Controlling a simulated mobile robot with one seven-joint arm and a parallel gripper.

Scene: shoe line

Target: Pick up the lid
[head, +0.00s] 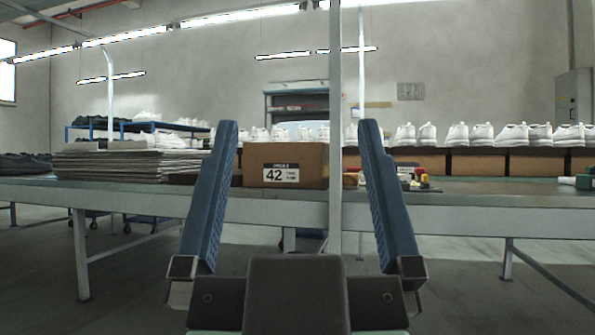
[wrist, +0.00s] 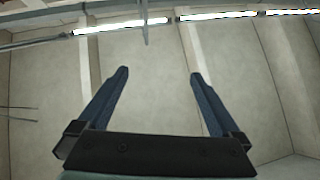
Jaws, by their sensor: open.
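My gripper (head: 299,124) is open and empty, its two blue fingers pointing up in front of the table in the head view. In the wrist view, my gripper (wrist: 159,73) shows only wall and ceiling lights between its fingers. A brown cardboard shoe box (head: 286,165) with a white "42" label stands on the table, seen between the fingers and apart from them. A low, flat brown piece (head: 184,178) lies left of the box, partly behind the left finger; it may be the lid, but I cannot tell for sure.
A stack of flat grey sheets (head: 120,165) lies on the table (head: 130,196) at left. Small red and yellow items (head: 407,173) lie right of the box. A thin post (head: 335,120) rises in front of the box. White shoes (head: 482,132) stand on brown boxes behind.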

